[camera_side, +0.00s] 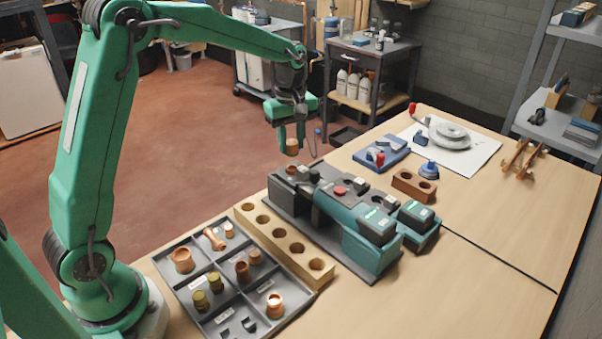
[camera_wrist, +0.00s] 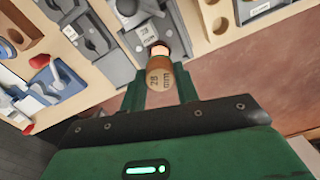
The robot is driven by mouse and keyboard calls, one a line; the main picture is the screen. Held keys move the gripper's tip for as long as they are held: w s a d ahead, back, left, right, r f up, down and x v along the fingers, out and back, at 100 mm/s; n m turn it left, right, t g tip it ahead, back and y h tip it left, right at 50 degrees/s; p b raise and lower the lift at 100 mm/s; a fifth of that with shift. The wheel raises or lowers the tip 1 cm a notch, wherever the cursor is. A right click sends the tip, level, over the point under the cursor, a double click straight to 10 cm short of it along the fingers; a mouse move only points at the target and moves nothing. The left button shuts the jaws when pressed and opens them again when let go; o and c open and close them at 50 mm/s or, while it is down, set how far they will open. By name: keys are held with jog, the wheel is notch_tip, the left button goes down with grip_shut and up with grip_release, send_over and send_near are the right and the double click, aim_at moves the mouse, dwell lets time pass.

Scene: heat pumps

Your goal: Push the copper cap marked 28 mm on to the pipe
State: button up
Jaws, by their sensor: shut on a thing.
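My gripper (camera_side: 291,143) is shut on the copper cap marked 28 mm (camera_side: 292,148), at the far end of the machine in the side view. In the wrist view the cap (camera_wrist: 159,77) sits between my green fingertips (camera_wrist: 160,92), its "28 mm" marking facing the camera. A bright copper round end (camera_wrist: 160,50), which looks like the pipe, shows just beyond the cap, by a grey block (camera_wrist: 143,32) also labelled 28 mm. I cannot tell whether cap and pipe touch.
A grey and teal machine (camera_side: 364,238) stands on the wooden bench. A compartment tray (camera_side: 232,262) with copper and brass fittings and a wooden block with holes (camera_side: 277,238) lie nearer. Blue tools (camera_side: 380,151) and a white sheet (camera_side: 472,160) lie behind.

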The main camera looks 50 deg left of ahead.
aim_at(291, 168)
jog(key=shift+f, duration=0.4)
jog(key=shift+f, duration=0.1)
jog(key=shift+f, duration=1.35)
jog(key=shift+f, duration=1.25)
dwell(0.8)
jog(key=o, duration=1)
jog(key=shift+s, duration=0.1)
jog(key=shift+o, duration=0.2)
jog(key=shift+r, duration=4)
jog(key=shift+r, duration=0.1)
